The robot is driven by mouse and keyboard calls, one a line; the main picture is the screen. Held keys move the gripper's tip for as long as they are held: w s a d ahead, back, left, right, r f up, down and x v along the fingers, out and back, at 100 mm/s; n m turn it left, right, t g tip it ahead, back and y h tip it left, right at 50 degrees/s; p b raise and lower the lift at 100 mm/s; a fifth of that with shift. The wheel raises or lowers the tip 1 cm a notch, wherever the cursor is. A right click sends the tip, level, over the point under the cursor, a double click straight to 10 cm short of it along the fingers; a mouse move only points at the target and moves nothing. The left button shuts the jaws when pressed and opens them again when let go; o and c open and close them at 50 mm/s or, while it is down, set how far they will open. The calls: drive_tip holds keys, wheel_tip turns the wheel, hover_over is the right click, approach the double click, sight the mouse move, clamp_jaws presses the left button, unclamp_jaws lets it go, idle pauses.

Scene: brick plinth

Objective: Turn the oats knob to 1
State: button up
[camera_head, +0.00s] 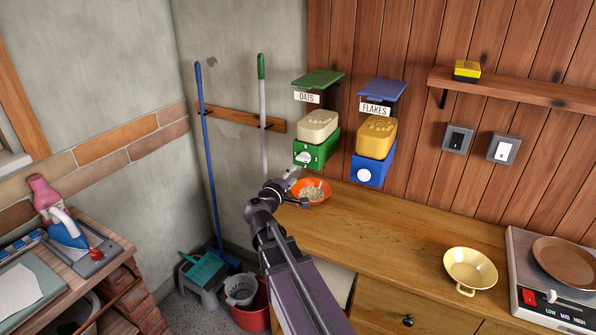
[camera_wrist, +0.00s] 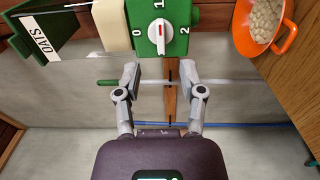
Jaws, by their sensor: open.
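The oats dispenser has a green base (camera_head: 326,152), a cream hopper and an OATS label (camera_head: 307,97). Its white knob (camera_head: 303,158) is on the green front. In the wrist view the knob (camera_wrist: 158,36) has a raised ridge lying in line with the 1, between 0 on the left and 2 on the right. In the head view my gripper (camera_head: 298,188) is below the dispenser.
An orange bowl (camera_head: 323,187) holding oats stands on the wooden counter (camera_head: 400,232), close to my gripper. A blue flakes dispenser (camera_head: 368,172) hangs to the right. The counter's middle is clear.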

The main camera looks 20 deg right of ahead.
drive_tip(key=shift+v, duration=0.8)
drive_tip(key=s+a+f+m+g+y+p, duration=0.1)
drive_tip(key=s+a+f+m+g+y, duration=0.1)
drive_tip(key=s+f+m+g+y, duration=0.65)
drive_tip(key=s+a+f+g+y+p, duration=0.1)
drive_tip(key=s+a+f+g+y, duration=0.1)
drive_tip(key=s+a+f+y, duration=0.3)
drive_tip(key=s+a+f+n, duration=0.1)
drive_tip(key=s+a+f, duration=0.2)
drive_tip(key=a, duration=0.4)
drive_tip(key=shift+s+y, duration=0.35)
